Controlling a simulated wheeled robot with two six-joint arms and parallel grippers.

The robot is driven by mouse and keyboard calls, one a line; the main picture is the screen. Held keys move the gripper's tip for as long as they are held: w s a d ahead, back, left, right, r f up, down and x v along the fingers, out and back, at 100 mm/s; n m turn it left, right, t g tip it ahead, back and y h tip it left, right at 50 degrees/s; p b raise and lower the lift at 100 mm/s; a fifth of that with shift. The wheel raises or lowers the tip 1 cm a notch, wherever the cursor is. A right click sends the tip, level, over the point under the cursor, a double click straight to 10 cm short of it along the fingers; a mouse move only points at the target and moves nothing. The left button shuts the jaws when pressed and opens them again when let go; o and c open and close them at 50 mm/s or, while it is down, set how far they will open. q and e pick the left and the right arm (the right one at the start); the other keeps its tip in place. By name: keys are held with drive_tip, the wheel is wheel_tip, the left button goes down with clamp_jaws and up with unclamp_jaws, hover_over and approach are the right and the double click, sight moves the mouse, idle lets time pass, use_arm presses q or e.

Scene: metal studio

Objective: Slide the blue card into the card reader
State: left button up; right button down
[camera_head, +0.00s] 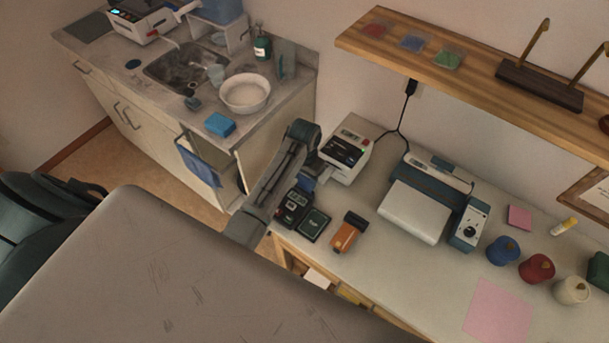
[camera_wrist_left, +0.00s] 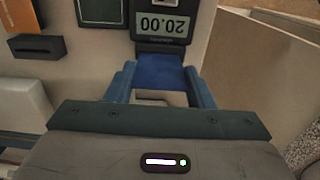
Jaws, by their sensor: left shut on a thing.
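The card reader (camera_head: 290,209) is a dark device with a display, on the counter's left end. In the left wrist view the reader (camera_wrist_left: 163,27) shows 20.00, upside down. My left gripper (camera_head: 307,184) is at its top end. In the wrist view the gripper (camera_wrist_left: 160,96) is shut on the blue card (camera_wrist_left: 160,72). The card's far edge meets the reader's near edge; I cannot tell whether any of it is inside the slot. In the head view the blue of card and fingers cannot be told apart. My right gripper is not in view.
A dark green pad (camera_head: 314,224) and an orange device (camera_head: 348,232) lie right of the reader. A white machine (camera_head: 346,149) stands behind the gripper. A white-topped blue printer (camera_head: 413,212) stands further right. A wooden shelf (camera_head: 470,65) runs above the counter.

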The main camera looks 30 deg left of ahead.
use_arm(q)
drive_tip(key=shift+f, duration=0.45)
drive_tip(key=shift+f, duration=0.7)
idle(0.4)
drive_tip(key=o, duration=1)
